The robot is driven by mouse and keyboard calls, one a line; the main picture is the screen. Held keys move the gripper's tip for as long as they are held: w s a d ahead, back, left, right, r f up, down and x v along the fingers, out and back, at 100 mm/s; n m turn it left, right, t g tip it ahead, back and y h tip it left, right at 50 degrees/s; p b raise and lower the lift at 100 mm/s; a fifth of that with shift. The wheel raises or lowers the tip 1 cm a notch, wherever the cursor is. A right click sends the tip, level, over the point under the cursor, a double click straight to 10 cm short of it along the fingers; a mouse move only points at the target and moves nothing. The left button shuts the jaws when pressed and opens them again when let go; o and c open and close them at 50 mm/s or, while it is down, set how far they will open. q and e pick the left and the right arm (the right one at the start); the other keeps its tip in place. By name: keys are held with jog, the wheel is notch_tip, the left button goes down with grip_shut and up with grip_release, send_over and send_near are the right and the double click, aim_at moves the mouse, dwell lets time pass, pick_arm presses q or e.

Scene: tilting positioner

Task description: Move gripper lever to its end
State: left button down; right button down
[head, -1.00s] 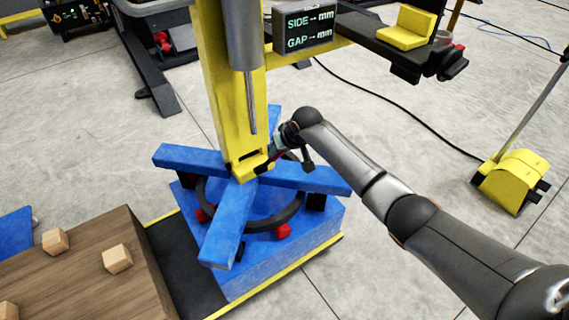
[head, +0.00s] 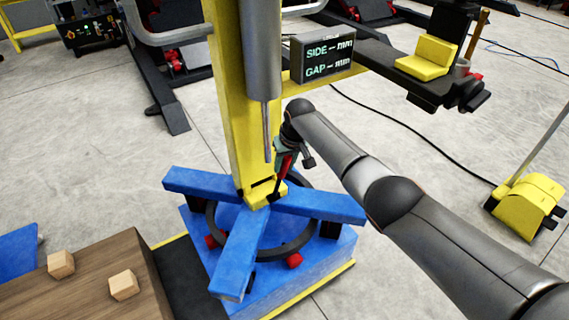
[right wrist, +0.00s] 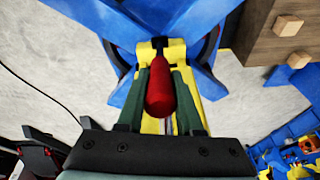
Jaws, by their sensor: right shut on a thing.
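The lever has a red grip (right wrist: 160,92), seen nearly end-on in the right wrist view between two green-grey fingers. In the head view its red part (head: 284,163) shows beside the foot of the yellow column (head: 232,120). The lever rises steeply from the yellow block (head: 258,194) at that foot. My right gripper (head: 287,150) is shut on the red grip, and it also shows in the right wrist view (right wrist: 160,85). Its fingers are partly hidden in the head view. My left gripper is in neither current view.
Blue crossed arms (head: 205,184) and a dark ring surround the column foot on a blue base. A display (head: 322,55) reads SIDE and GAP with dashes. A wooden table (head: 85,285) with small blocks stands lower left.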

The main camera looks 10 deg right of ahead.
jog(key=shift+w+a+r, duration=0.1)
jog(key=shift+a+r, duration=0.05)
jog(key=c, duration=0.9)
grip_release()
jog(key=shift+o, duration=1.3)
jog(key=shift+w, duration=0.1)
jog(key=shift+o, duration=0.3)
jog(key=shift+s+r+p, duration=0.2)
jog(key=shift+r+p, duration=0.1)
jog(key=shift+r, duration=0.15)
jog(key=p+v, duration=0.1)
jog(key=v, duration=1)
jog(key=shift+s+r, duration=0.1)
jog(key=shift+r, duration=0.05)
